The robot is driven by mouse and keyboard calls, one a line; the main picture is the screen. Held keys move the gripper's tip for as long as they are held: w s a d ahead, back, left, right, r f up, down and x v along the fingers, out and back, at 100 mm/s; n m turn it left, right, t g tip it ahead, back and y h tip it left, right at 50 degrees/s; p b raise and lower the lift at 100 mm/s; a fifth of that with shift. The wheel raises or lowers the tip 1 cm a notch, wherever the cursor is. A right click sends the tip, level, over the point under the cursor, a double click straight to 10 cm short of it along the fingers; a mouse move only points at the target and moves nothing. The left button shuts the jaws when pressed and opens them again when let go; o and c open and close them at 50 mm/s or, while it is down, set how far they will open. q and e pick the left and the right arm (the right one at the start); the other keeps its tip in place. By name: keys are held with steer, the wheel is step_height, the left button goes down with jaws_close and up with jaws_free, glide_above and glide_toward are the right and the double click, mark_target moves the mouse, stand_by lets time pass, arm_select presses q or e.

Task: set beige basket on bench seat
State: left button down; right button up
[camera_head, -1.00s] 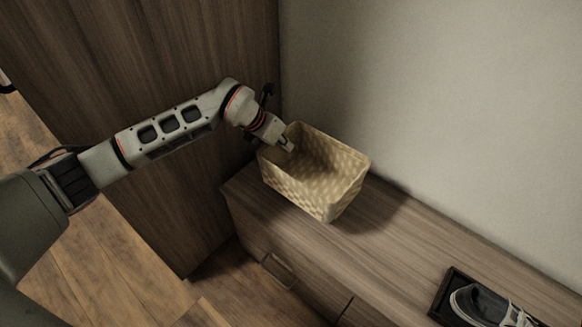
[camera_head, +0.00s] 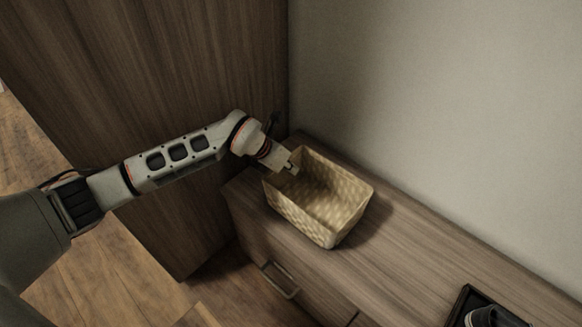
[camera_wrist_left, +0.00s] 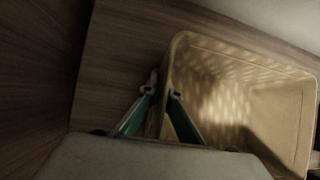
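The beige woven basket (camera_head: 318,212) is over the left end of the wooden bench seat (camera_head: 425,240), with its opening up. Its shadow lies close along its right side. I cannot tell whether the whole base touches the seat. My left gripper (camera_head: 291,167) is at the basket's far left rim. In the left wrist view, the left gripper's fingers (camera_wrist_left: 163,92) straddle the wall of the basket (camera_wrist_left: 240,60), one inside and one outside, pinching it. The basket is empty. My right gripper is not in view.
A tall wooden panel (camera_head: 150,90) stands left of the bench, and a pale wall (camera_head: 440,100) runs behind it. A dark tray (camera_head: 461,302) with a shoe (camera_head: 490,317) sits farther right on the seat. The seat between basket and tray is clear.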

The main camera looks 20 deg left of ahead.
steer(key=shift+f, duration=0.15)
arm_select(q)
steer(key=c, duration=2.4)
jaws_free()
steer(key=shift+o, duration=0.6)
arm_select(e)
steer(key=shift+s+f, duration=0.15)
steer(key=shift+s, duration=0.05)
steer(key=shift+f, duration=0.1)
arm_select(q)
steer(key=p+v, duration=0.4)
steer(key=v, duration=0.8)
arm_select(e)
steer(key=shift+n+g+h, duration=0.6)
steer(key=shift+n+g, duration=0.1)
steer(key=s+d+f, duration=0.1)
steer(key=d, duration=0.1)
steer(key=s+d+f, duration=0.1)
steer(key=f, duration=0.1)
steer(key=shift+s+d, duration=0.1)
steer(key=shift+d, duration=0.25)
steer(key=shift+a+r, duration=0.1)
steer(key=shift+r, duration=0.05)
